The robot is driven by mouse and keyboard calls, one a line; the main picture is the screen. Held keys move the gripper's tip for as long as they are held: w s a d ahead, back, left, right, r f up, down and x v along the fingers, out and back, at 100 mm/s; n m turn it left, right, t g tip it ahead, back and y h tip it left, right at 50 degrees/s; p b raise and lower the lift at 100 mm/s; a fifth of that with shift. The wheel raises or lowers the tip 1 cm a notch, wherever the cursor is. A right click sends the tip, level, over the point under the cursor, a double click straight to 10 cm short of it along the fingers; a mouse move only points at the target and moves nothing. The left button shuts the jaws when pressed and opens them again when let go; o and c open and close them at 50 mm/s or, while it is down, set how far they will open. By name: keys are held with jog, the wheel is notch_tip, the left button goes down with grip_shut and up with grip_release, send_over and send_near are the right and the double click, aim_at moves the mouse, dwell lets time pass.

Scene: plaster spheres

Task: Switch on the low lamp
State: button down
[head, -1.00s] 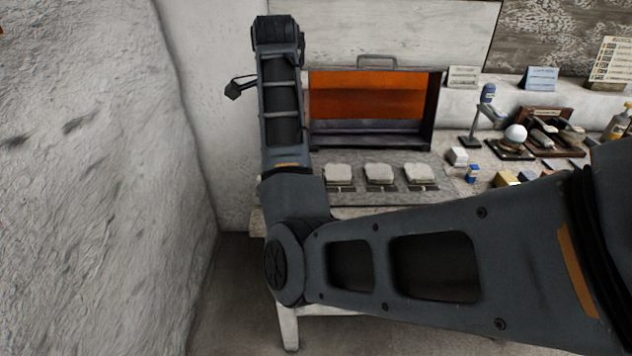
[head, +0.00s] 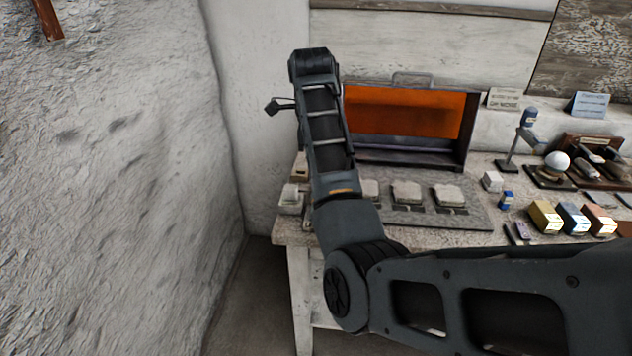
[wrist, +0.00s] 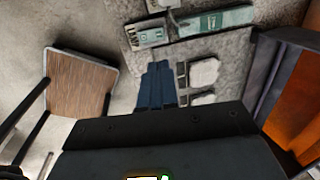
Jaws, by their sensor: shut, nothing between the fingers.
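A small desk lamp (head: 529,117) with a blue head, a thin stem and a dark base stands on the bench at the right in the head view. It is beside a white plaster sphere (head: 557,161). I see no glow from it, and I cannot make out its switch. The lamp does not show clearly in the wrist view. My gripper's blue fingers (wrist: 158,68) are together and empty in the wrist view, over the bench side. In the head view my arm is raised left of the lamp, well apart from it, and the fingers are hidden.
An orange-lit open box (head: 405,112) stands at the back of the bench (head: 470,236). Several pale blocks (head: 406,191) lie before it. Small boxes (head: 545,214) crowd the right. A rough wall (head: 110,190) is close on the left. A wooden stool (wrist: 82,85) shows in the wrist view.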

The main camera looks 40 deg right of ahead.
jog(key=f, duration=0.4)
jog(key=w+d+f+b, duration=0.1)
jog(key=f, duration=0.4)
jog(key=f+b, duration=0.1)
jog(key=f, duration=0.3)
jog(key=shift+w+d+f, duration=0.2)
jog(key=shift+d, duration=0.15)
